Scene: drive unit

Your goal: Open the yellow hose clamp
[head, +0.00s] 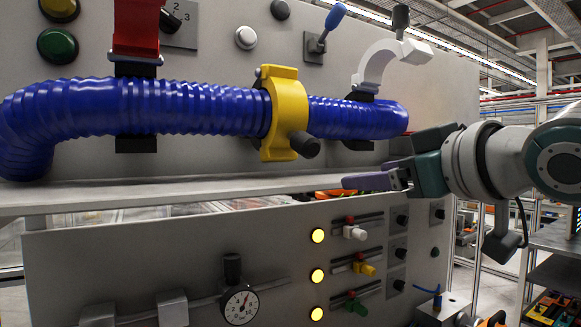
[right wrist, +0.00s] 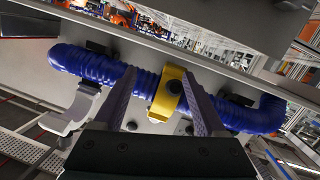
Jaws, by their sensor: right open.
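The yellow hose clamp (head: 285,110) wraps closed around the blue ribbed hose (head: 190,108) in the head view. A dark round knob (head: 304,145) sticks out at its lower right. My right gripper (head: 362,181) is to the right of the clamp and a little lower, apart from it, its purple fingers pointing left. In the right wrist view, the open fingers of my right gripper (right wrist: 164,88) are spread wide, and the yellow clamp (right wrist: 162,102) shows between them with nothing gripped. My left gripper is in neither view.
A white clamp (head: 375,65) stands swung open at the hose's right part, and a red clamp (head: 135,28) stands up at the left. A grey ledge (head: 200,190) runs below the hose. Lit yellow lamps, sliders and a gauge (head: 240,304) are on the lower panel.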

